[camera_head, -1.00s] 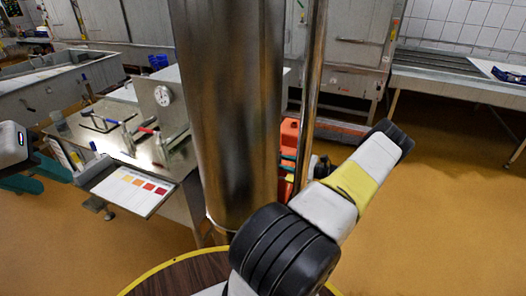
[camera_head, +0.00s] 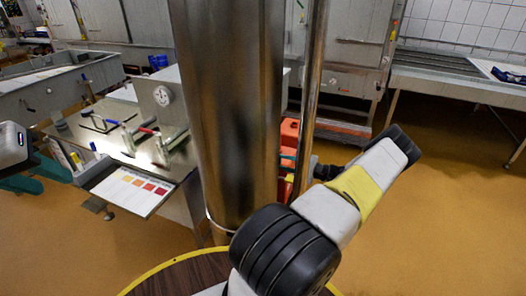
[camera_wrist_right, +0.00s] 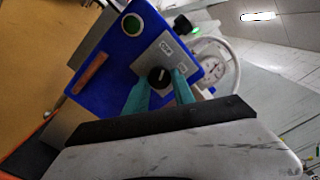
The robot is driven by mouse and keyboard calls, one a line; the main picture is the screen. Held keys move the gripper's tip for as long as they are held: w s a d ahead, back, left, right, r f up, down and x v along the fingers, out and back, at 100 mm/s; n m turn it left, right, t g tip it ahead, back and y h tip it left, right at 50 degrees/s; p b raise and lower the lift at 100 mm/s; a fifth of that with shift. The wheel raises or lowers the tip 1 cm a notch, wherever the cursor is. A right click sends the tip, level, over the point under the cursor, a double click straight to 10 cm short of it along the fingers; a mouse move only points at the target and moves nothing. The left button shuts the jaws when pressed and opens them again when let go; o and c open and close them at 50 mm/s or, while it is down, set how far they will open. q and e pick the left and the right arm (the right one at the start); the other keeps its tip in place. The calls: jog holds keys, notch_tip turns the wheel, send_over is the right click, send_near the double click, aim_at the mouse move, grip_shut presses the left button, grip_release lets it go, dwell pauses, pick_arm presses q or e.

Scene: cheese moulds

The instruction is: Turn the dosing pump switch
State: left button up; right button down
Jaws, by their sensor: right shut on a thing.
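In the right wrist view, the dosing pump's blue panel (camera_wrist_right: 128,55) carries a small black switch knob (camera_wrist_right: 159,77) on a light label plate (camera_wrist_right: 165,60). My right gripper (camera_wrist_right: 160,83) has its two teal fingers on either side of the knob, shut on it. A pale mark on the knob shows between the fingers. In the head view the knob is hidden behind the steel column. My left gripper (camera_head: 52,180) is at the left edge, its teal fingers apart and empty, in front of the workbench.
A steel column (camera_head: 228,110) and a thin pole (camera_head: 312,100) block the middle of the head view. A workbench (camera_head: 115,140) with tools and a colour chart (camera_head: 133,187) stands at left. A green button (camera_wrist_right: 132,23) is on the blue panel. The floor at right is open.

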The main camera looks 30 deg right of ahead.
dwell(0.4)
jog(key=c, duration=1.1)
grip_release()
jog(key=shift+o, duration=0.2)
jog(key=shift+s+d, duration=0.1)
jog(key=v, duration=0.7)
jog(key=shift+s+d, duration=0.2)
jog(key=shift+s, duration=0.1)
dwell(4.6)
